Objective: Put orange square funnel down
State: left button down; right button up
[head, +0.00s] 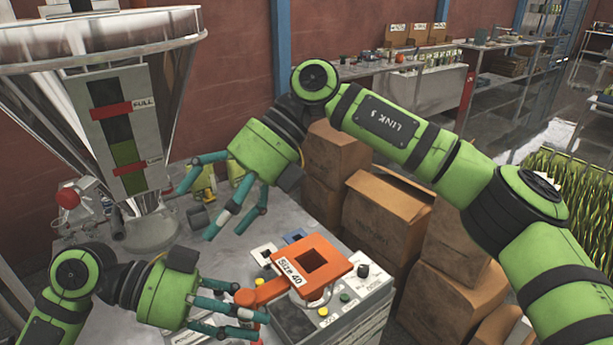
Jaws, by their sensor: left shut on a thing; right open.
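The orange square funnel (333,252) has a square opening, a "Size 40" label and a handle pointing left. My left gripper (252,316), low in the head view, is shut on the funnel's handle. The funnel's square part appears over a grey control box (345,322) with buttons and a knob. I cannot tell whether it touches the box. My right gripper (213,195) comes in from the right. It is open and empty, above the table and up-left of the funnel.
A large metal hopper (185,70) with FULL and LOW marks stands at the left. Cardboard boxes (385,215) are stacked to the right.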

aim_at(307, 258)
jog(key=s+d+r+t+h, duration=0.1)
jog(key=d+r+t+h, duration=0.4)
jog(key=d+h, duration=0.55)
jog(key=shift+y, duration=0.85)
jog(key=f, duration=0.4)
jog(key=d+f, duration=0.1)
jog(key=f, duration=0.6)
jog(key=shift+d+f, duration=0.3)
jog(key=shift+d, duration=0.05)
grip_shut()
grip_release()
jog(key=shift+r, duration=0.1)
